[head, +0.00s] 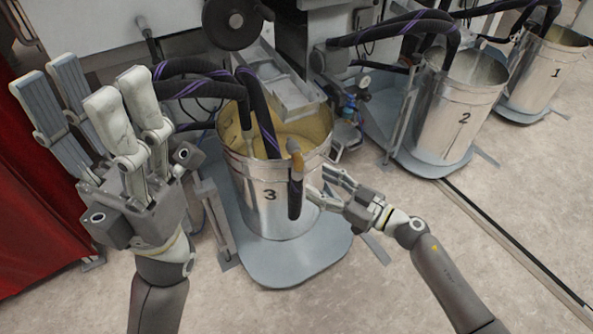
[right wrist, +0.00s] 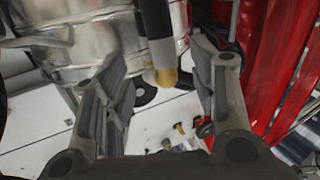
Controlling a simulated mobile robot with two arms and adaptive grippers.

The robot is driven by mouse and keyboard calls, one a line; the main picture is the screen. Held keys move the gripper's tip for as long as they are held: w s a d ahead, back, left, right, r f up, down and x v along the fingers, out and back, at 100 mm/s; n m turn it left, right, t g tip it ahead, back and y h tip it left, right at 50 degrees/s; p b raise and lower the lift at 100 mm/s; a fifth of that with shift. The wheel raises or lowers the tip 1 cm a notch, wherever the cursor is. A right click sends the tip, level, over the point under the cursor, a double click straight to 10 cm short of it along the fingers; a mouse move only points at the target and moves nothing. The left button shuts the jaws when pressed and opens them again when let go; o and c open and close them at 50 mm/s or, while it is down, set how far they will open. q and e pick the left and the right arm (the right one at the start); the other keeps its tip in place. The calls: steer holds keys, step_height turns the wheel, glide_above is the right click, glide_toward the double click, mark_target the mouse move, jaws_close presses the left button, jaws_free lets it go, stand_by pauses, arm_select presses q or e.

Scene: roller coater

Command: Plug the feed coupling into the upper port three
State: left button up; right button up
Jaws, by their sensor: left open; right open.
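A dark hose end with a tan-orange tip (head: 297,162), which looks like the feed coupling, stands at the front rim of the bucket marked 3. In the right wrist view the coupling (right wrist: 166,76) has a yellowish tip and a grey collar, and lies between the spread fingers. My right gripper (head: 320,183) is open beside the hose, to its right, with its fingers pointing left. No grip on the hose shows. My left gripper (head: 85,85) is open and empty at the left, fingers up. I cannot pick out the upper port three.
Bucket 3 (head: 268,205) stands on a grey base plate (head: 285,268) with black hoses (head: 190,68) over it. Bucket 2 (head: 450,125) and bucket 1 (head: 540,80) stand further right. A red curtain (head: 45,190) hangs at the left. The floor at right is clear.

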mark_target(303, 174)
steer(key=b+x, duration=0.1)
steer(key=x, duration=0.1)
steer(key=b+x, duration=0.1)
steer(key=x, duration=0.2)
steer(key=shift+s+a+r+b, duration=0.1)
steer(key=shift+a+r+b, duration=0.05)
steer(key=shift+r+b, duration=0.15)
jaws_close()
